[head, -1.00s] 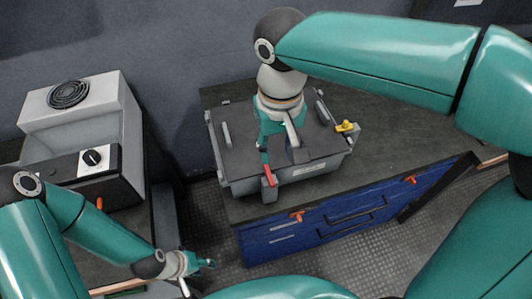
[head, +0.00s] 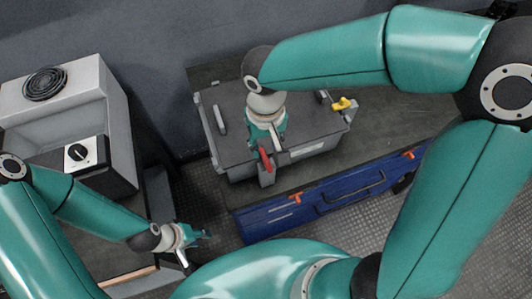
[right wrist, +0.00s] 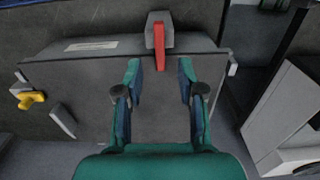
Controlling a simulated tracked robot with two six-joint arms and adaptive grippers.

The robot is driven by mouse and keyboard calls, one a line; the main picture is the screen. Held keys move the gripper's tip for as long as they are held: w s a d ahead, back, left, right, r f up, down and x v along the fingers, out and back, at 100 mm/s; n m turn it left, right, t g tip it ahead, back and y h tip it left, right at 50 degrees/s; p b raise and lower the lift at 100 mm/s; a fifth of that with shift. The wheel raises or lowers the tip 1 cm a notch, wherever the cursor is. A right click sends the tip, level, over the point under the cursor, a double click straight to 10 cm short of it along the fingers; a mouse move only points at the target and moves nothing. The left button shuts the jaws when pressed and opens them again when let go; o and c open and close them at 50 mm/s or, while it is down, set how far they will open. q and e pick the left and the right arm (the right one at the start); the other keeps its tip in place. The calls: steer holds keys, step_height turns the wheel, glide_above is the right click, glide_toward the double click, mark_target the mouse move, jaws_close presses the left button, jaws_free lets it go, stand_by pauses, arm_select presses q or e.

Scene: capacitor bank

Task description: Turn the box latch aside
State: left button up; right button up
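The grey box (head: 232,160) stands on the bench behind the blue drawer front. Its red latch (head: 265,159) is at the front edge of the lid, above a grey block (head: 266,177). In the right wrist view the red latch (right wrist: 160,48) hangs from the grey block (right wrist: 158,25) at the box edge, pointing toward my gripper. My right gripper (right wrist: 159,70) is open, its two fingers apart on either side of the latch's line, with the latch tip about between the fingertips. Contact cannot be told. My left gripper (head: 197,237) is low at the left, away from the box; its fingers are too small to judge.
A yellow part (head: 342,104) sits at the box's right side. The blue drawer front (head: 320,208) has orange handles. Bare bench shows right of the box.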

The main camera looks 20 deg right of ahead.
mark_target(266, 159)
steer(key=shift+f, duration=2.7)
jaws_close()
